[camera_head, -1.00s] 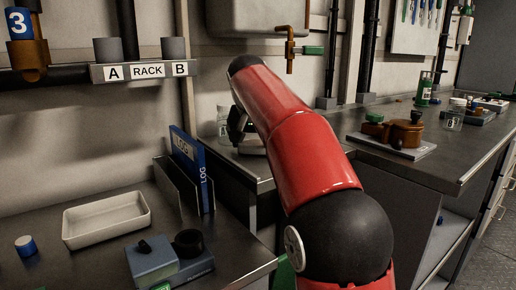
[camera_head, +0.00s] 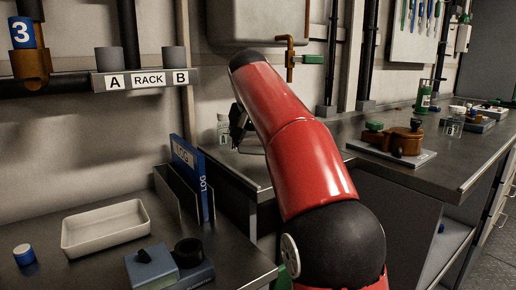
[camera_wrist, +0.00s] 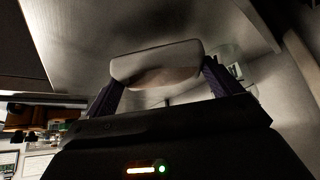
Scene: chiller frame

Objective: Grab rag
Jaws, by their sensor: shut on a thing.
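A pale, off-white, rounded bundle, which looks like the folded rag (camera_wrist: 158,62), sits between the two dark fingers of my gripper (camera_wrist: 162,77) in the wrist view. The fingers press on its left and right ends, so my gripper is shut on it. Its underside looks shaded and brownish. In the head view my gripper (camera_head: 238,122) shows only in part, at the back counter behind my red arm. The rag cannot be made out there.
A clear jar (camera_head: 223,128) stands just left of my gripper on the back counter. A blue log binder (camera_head: 188,160) in a holder, a white tray (camera_head: 105,228) and a blue-grey block (camera_head: 150,266) are on the near-left bench. A brown valve fixture (camera_head: 400,138) stands on the right counter.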

